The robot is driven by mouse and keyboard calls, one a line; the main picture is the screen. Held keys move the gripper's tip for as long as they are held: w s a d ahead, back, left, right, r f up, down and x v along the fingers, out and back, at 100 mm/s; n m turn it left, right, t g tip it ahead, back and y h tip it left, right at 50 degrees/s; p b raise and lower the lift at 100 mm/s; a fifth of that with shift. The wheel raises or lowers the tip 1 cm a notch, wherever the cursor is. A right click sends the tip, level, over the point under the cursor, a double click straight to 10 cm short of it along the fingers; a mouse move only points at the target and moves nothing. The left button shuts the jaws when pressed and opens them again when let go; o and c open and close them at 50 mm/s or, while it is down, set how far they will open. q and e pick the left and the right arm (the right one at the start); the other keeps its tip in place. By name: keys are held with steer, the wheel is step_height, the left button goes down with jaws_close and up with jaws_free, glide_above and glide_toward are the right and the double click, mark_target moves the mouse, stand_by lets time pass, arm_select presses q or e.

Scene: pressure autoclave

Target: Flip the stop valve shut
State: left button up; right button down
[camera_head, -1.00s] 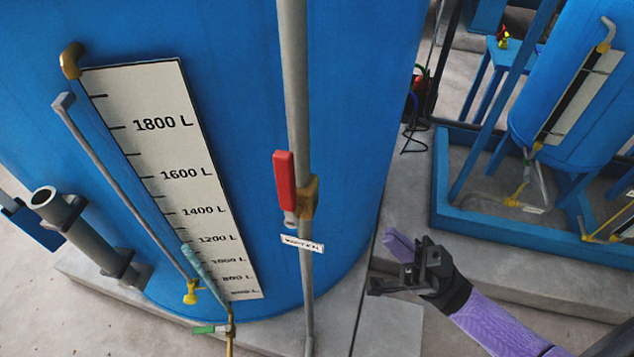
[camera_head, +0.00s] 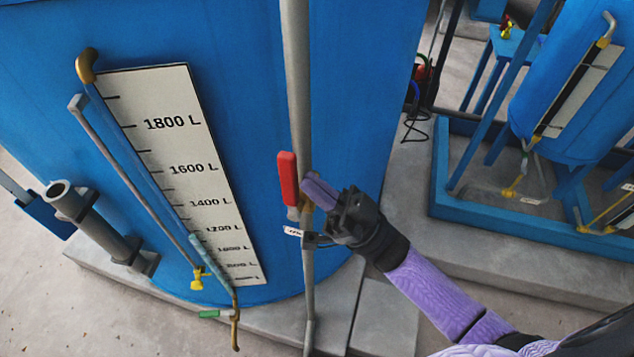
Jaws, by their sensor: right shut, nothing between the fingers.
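The stop valve has a red lever handle (camera_head: 287,178) that stands upright, along the grey vertical pipe (camera_head: 297,90) in front of the blue tank. Its brass body is mostly hidden behind my right gripper. My right gripper (camera_head: 308,215) is shut with nothing in it. Its fingers reach in from the right, close beside the lower end of the red lever. I cannot tell whether they touch the lever or the pipe. My left gripper is not in view.
The large blue tank (camera_head: 245,35) carries a litre scale (camera_head: 172,150). A small green-handled valve (camera_head: 213,314) and a yellow tap (camera_head: 197,279) sit low on the left. A grey flanged pipe (camera_head: 95,225) stands farther left. A smaller blue tank (camera_head: 575,110) stands at the right.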

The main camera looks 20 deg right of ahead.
mark_target(297, 177)
stand_by(0.3)
steer(key=shift+w+a+r+p, duration=0.1)
steer(key=shift+r+p, duration=0.1)
steer(key=shift+p, duration=0.25)
steer(key=shift+w+a+r+g+h+p, duration=0.25)
steer(key=shift+h+p, duration=0.35)
steer(key=shift+p, duration=0.3)
steer(key=a+g+h+p, duration=0.1)
steer(key=p, duration=0.1)
steer(key=w+a+r+g+h+p, duration=0.1)
steer(key=p, duration=0.2)
steer(key=shift+w, duration=0.15)
steer(key=w+a+f+g+h+p, duration=0.5)
steer(key=a+f+h+p, duration=0.2)
steer(key=p, duration=0.3)
steer(key=shift+a+h, duration=0.25)
steer(key=shift+h, duration=0.45)
steer(key=shift+f, duration=0.1)
